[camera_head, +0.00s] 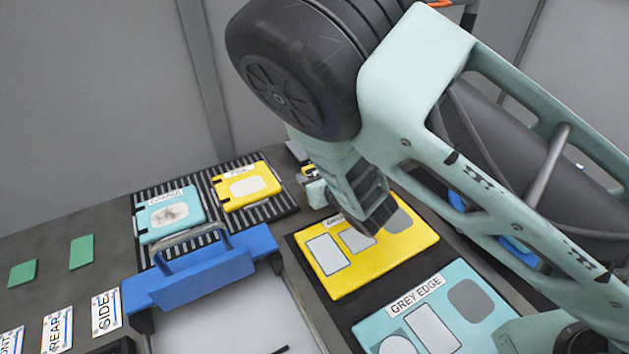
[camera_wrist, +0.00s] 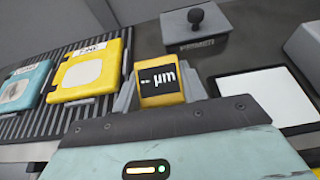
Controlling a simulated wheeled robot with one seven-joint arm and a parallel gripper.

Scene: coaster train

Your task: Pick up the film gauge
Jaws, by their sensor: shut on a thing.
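The film gauge is a small yellow block with a black display reading "µm" (camera_wrist: 161,82). In the wrist view it sits between the grey fingers of my gripper (camera_wrist: 160,96), which are shut on it. I cannot tell whether the gauge touches the surface beneath.
A ribbed black rack holds a cyan case (camera_head: 170,215) and a yellow case (camera_head: 246,187) left of my gripper. A yellow panel (camera_head: 385,262) and a cyan "GREY EDGE" panel (camera_head: 480,335) lie nearer. A blue-handled frame (camera_head: 205,272) stands left. A black-knobbed grey block (camera_wrist: 195,42) lies beyond.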

